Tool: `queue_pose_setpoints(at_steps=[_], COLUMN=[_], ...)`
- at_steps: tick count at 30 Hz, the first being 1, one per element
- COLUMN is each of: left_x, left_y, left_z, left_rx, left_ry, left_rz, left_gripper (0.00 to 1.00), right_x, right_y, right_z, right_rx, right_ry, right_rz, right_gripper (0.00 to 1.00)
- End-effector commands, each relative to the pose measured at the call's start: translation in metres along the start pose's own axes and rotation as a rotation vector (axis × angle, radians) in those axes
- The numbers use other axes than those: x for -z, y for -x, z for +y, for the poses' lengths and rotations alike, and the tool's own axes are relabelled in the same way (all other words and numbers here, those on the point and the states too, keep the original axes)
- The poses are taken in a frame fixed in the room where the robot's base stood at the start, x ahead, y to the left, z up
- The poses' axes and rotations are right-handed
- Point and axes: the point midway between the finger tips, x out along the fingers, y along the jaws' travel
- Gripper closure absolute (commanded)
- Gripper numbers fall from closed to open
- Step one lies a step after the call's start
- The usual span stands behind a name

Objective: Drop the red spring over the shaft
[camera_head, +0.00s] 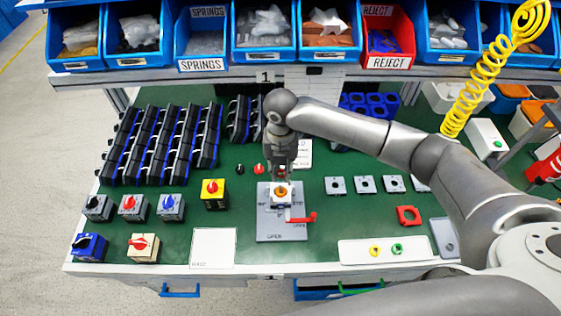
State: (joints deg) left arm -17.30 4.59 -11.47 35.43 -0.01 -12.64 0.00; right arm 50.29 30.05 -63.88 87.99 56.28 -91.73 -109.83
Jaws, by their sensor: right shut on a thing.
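My right gripper (281,175) comes down from above, shut over the grey fixture plate (283,232) at the middle of the bench. A small reddish bit shows at its fingertips; it looks like the red spring, but it is too small and covered to make out well. Just below the fingertips, a switch body (281,194) with an orange-yellow middle sits in the fixture. The shaft is hidden or too small to tell, so I cannot tell whether the spring touches it. My left gripper is not in view.
A red-handled lever (302,217) sticks out at the fixture's right. Finished switches (130,207) and black racks (160,145) stand at left. Small grey parts (364,184) and a red square frame (408,215) lie at right. A white tray (350,250) lies in front. Bins, including a SPRINGS bin (202,65), line the back.

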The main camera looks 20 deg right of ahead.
Motion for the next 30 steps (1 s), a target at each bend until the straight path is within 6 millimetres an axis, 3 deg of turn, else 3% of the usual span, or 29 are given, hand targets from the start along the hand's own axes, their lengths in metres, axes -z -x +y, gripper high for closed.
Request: queue_pose_setpoints(at_steps=[6,22,30], left_x=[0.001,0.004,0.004], left_y=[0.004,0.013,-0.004], left_z=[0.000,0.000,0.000], left_rx=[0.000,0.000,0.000], left_ry=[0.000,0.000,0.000], left_rz=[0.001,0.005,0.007], left_gripper=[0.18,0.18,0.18], right_x=[-0.002,-0.002,-0.002], right_y=[-0.001,0.000,-0.027], right_z=[0.001,0.001,0.001], right_rx=[-0.001,0.001,0.000], right_ry=[0.083,0.084,0.083], right_rz=[0.000,0.001,0.001], right_gripper=[0.90,0.90,0.90])
